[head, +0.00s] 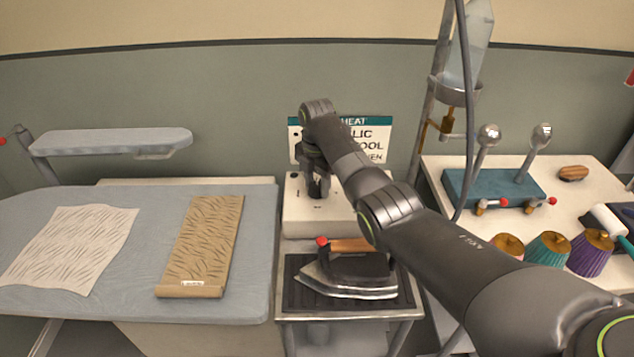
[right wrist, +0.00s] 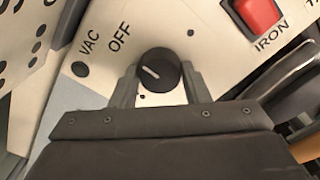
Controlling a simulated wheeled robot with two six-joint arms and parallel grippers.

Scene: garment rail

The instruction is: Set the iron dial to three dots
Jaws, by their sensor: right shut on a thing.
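The iron dial (right wrist: 158,70) is a round black knob with a white line, on the white control panel (right wrist: 215,45). Its line slants toward the upper left in the right wrist view, below the word OFF. One dot shows to the dial's upper right; small marks at its lower left are partly hidden by a finger. My right gripper (right wrist: 160,82) is shut on the dial, one finger on each side. In the head view my right gripper (head: 318,188) is over the white control box (head: 300,215), and the dial is hidden. My left gripper is out of view.
A red IRON switch (right wrist: 258,14) is right of the dial. The iron (head: 350,280) rests on a dark mat in front of the control box. An ironing board (head: 150,245) with two cloths is at left. A side table (head: 450,170) with spools is at right.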

